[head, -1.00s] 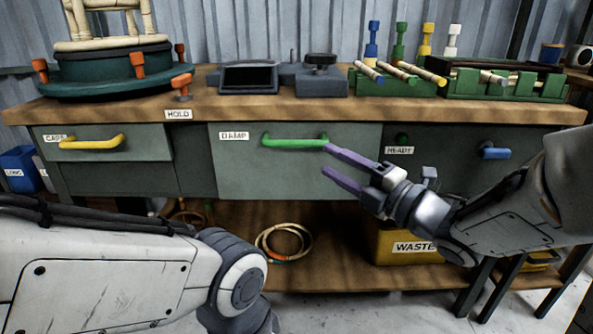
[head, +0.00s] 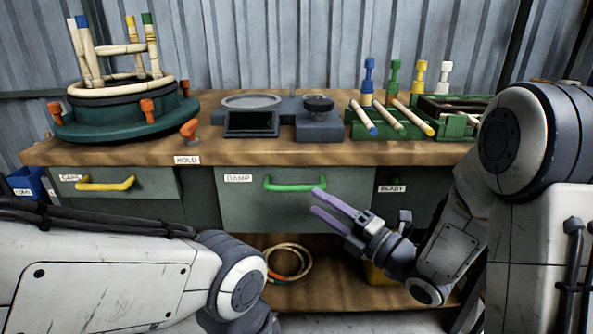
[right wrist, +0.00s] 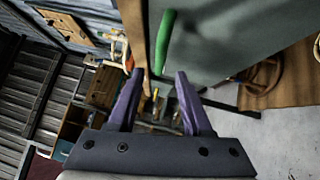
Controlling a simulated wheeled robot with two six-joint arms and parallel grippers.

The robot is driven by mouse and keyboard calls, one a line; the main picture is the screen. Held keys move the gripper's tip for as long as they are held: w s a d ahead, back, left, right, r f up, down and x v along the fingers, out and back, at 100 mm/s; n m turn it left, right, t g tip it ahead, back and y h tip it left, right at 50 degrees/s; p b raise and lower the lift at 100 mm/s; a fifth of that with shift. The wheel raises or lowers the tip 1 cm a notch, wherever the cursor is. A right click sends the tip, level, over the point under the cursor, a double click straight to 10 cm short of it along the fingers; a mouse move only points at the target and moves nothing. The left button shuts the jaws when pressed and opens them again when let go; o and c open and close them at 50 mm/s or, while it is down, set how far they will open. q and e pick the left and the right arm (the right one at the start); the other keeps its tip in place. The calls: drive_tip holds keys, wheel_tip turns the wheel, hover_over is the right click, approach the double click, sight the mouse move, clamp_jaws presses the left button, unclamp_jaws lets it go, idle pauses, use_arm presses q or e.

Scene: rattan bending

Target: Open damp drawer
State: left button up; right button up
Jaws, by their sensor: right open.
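The damp drawer (head: 245,210) is a grey-green front labelled DAMP under the worktop. Its green bar handle (head: 295,187) runs level across the upper middle. I cannot tell whether the drawer stands slightly out. My right gripper (head: 316,201), with purple fingers, is open and empty at the right end of the handle, its upper fingertip close to it. In the right wrist view the handle (right wrist: 165,42) appears ahead, in line with the gap between the spread fingertips (right wrist: 158,74); contact is not clear. My left arm shows, but its gripper is out of view.
The wooden worktop (head: 225,150) overhangs the drawers. A CAPS drawer with a yellow handle (head: 105,184) is left; a READY label (head: 391,188) is right. An orange clamp (head: 189,129) stands at the worktop's front. A rattan coil (head: 290,262) lies on the lower shelf.

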sight(296, 188)
drive_tip(key=x, duration=0.8)
clamp_jaws()
drive_tip(key=shift+d+f, duration=0.1)
idle(1.3)
